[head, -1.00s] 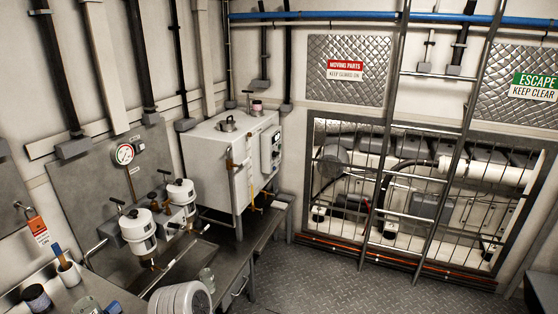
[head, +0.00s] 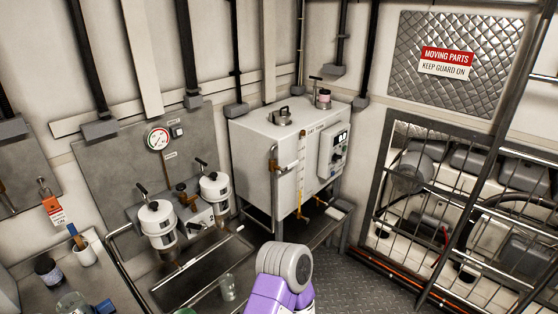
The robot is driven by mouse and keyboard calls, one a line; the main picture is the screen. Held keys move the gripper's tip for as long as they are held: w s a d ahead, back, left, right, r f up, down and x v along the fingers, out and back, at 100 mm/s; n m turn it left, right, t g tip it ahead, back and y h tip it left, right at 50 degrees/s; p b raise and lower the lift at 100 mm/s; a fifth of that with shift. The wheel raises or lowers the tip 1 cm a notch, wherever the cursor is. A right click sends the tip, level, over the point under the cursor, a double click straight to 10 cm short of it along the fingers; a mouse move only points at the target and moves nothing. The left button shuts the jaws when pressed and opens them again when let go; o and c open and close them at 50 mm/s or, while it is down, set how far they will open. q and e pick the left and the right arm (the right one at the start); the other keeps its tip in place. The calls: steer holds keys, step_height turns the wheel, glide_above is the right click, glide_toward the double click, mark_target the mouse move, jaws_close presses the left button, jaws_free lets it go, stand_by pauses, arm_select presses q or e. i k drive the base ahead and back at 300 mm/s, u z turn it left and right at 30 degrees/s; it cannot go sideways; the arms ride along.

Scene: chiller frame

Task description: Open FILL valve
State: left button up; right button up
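No label that I can read says FILL, so I cannot tell which valve it is. To the left, two white canisters (head: 158,224) with black top handles stand at a grey panel (head: 95,160). A purple and grey link of my arm shows at bottom centre. Neither of my grippers is in view.
A round gauge (head: 157,138) is on the grey panel. A glass (head: 228,287) stands on the metal bench below the canisters. A cup (head: 84,252) and jars are at the lower left. A barred guard (head: 450,215) and ladder are at the right. The floor (head: 350,285) between is clear.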

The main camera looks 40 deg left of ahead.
mark_target(291, 166)
steer(key=u, duration=0.75)
steer(key=i, duration=0.65)
steer(key=u, duration=0.7)
